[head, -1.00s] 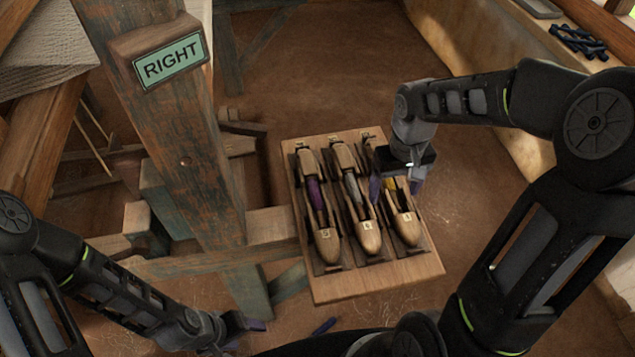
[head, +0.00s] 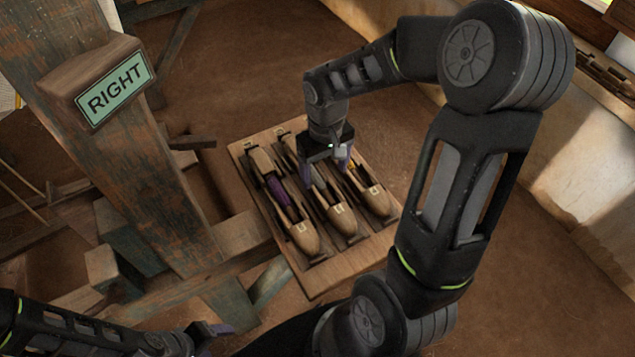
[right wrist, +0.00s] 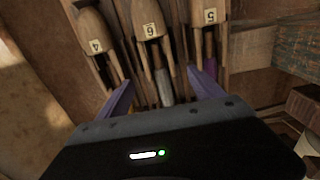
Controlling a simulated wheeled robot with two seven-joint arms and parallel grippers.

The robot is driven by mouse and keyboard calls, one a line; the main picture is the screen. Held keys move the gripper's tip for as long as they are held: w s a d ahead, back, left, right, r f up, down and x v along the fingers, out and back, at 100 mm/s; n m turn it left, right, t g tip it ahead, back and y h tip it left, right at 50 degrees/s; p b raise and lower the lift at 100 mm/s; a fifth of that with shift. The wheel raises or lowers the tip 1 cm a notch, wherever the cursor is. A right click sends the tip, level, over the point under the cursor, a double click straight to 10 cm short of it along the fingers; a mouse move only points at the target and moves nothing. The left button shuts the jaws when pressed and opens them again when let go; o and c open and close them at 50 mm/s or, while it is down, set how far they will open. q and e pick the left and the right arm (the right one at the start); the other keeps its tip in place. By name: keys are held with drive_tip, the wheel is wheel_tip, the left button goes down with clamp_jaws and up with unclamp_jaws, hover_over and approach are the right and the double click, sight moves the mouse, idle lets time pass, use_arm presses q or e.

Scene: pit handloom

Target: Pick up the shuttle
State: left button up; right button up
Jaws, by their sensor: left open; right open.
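Three wooden shuttles lie side by side on a wooden board (head: 318,285). The left shuttle (head: 304,236), with a purple bobbin, is marked 5 in the right wrist view (right wrist: 211,40). Contact cannot be told. My left gripper (head: 212,332) is open, low at left, away from the board.
A wooden post (head: 130,150) with a RIGHT sign (head: 117,92) stands left of the board. Loom beams (head: 240,238) run close to the board's left edge. A pale wall (head: 570,150) rises at the right. Bare earth floor (head: 255,60) lies behind the board.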

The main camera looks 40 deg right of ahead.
sight(324, 189)
drive_tip(key=shift+f, duration=0.2)
wheel_tip(324, 189, down, 5)
drive_tip(key=shift+f, duration=0.1)
idle(0.4)
drive_tip(key=shift+c, duration=0.2)
clamp_jaws()
idle(0.9)
